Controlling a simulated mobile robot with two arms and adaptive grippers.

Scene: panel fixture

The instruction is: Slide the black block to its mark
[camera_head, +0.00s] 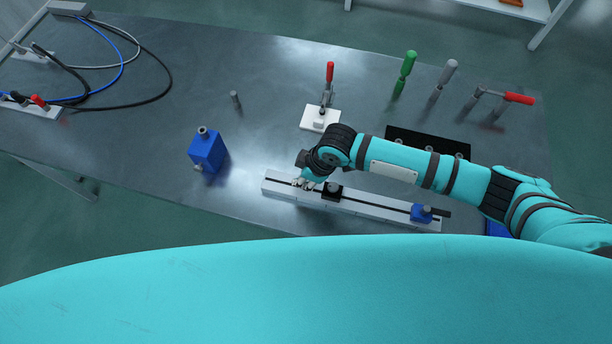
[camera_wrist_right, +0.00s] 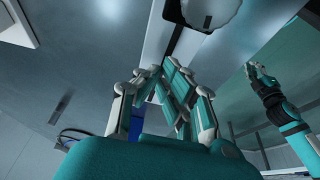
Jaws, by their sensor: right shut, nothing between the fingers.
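The black block (camera_head: 332,191) sits on a pale rail (camera_head: 375,206) with a dark slot, near the front edge of the table. My right gripper (camera_head: 303,183) is shut and empty, low over the rail just left of the black block. I cannot tell whether it touches the block. In the right wrist view the shut fingers (camera_wrist_right: 163,72) point at the rail (camera_wrist_right: 157,35). A blue block (camera_head: 421,212) with a knob sits near the rail's right end. My left gripper (camera_wrist_right: 260,74) shows only in the right wrist view, small and away from the rail. I cannot make out the mark.
A blue box (camera_head: 207,150) stands left of the rail. A white plate (camera_head: 320,118) with a red-handled clamp lies behind it. A black panel (camera_head: 428,142) is behind my right forearm. Tools with green (camera_head: 404,73) and grey (camera_head: 443,80) handles stand farther back. Cables lie far left.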

